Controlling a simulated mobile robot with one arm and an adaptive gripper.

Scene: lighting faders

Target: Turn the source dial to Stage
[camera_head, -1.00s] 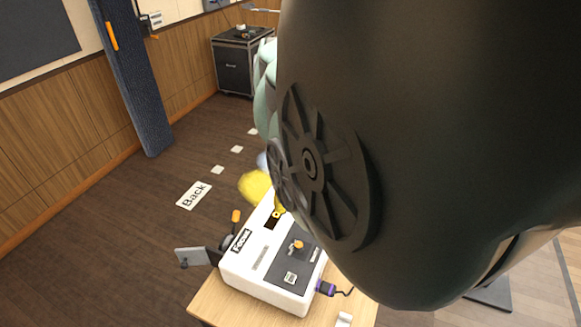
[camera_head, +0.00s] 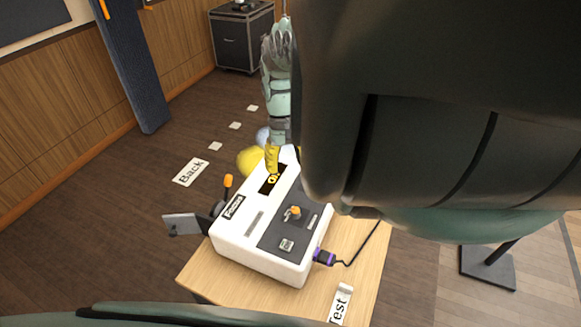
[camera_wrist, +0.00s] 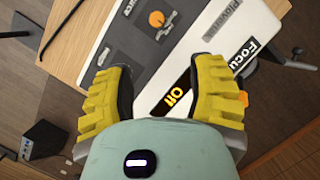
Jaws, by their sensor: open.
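The source dial looks to be the orange knob (camera_head: 292,213) on the dark panel of a white console (camera_head: 228,244). In the wrist view the orange dial (camera_wrist: 157,19) sits on a round dark base, near the top of the picture. Its small label cannot be read. My gripper (camera_wrist: 168,80) has yellow ribbed fingers, spread apart and empty, over the console. The dial lies ahead of the fingertips, apart from them. In the head view my arm covers much of the picture and one yellow finger (camera_head: 272,158) shows at the console's far end.
The console stands on a wooden table (camera_head: 205,283). A black strip (camera_wrist: 177,97) reads "On", beside a "Focus" label (camera_wrist: 243,55). An orange-tipped lever (camera_head: 227,187) and grey plate (camera_head: 182,224) stick out left. A purple plug (camera_head: 323,257) with black cable is at right.

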